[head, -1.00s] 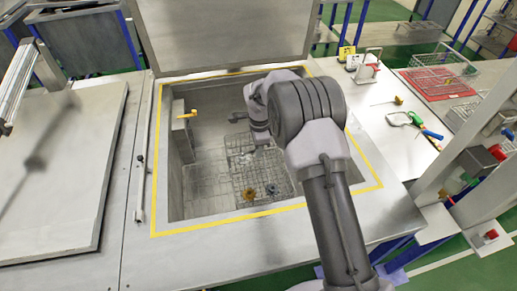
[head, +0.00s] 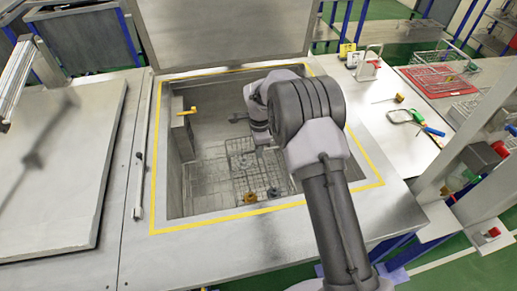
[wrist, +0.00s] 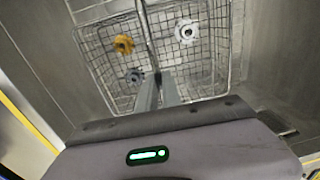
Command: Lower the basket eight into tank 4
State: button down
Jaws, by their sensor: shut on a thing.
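The wire basket (head: 258,180) is inside the open tank (head: 212,112), whose rim has a yellow border; no number shows on it. In the wrist view the basket (wrist: 200,72) holds a yellow part (wrist: 124,44), a white part (wrist: 187,31) and a grey part (wrist: 134,77). My gripper (wrist: 160,88) is shut on the basket's upright handle bar, above the parts. In the head view my gripper (head: 262,142) is down inside the tank, partly hidden by my arm. I cannot tell whether the basket touches the tank floor.
The tank's lid (head: 220,35) stands raised at the back. A yellow-handled fitting (head: 187,111) is on the left inner wall. A closed lid (head: 60,170) covers the left neighbour. The right bench holds a red tray (head: 440,80), a wire basket and tools.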

jog(key=shift+s+f+b, duration=0.2)
jog(key=shift+f+b, duration=0.55)
jog(key=shift+f, duration=0.3)
dwell(0.4)
jog(key=c, duration=1.5)
grip_release()
jog(key=shift+o, duration=0.2)
jog(key=shift+w, duration=0.1)
jog(key=shift+r, duration=0.2)
notch_tip(320, 180, up, 29)
jog(key=s+p, duration=0.1)
jog(key=p, duration=1.2)
jog(key=shift+d, duration=0.15)
jog(key=shift+r, duration=0.1)
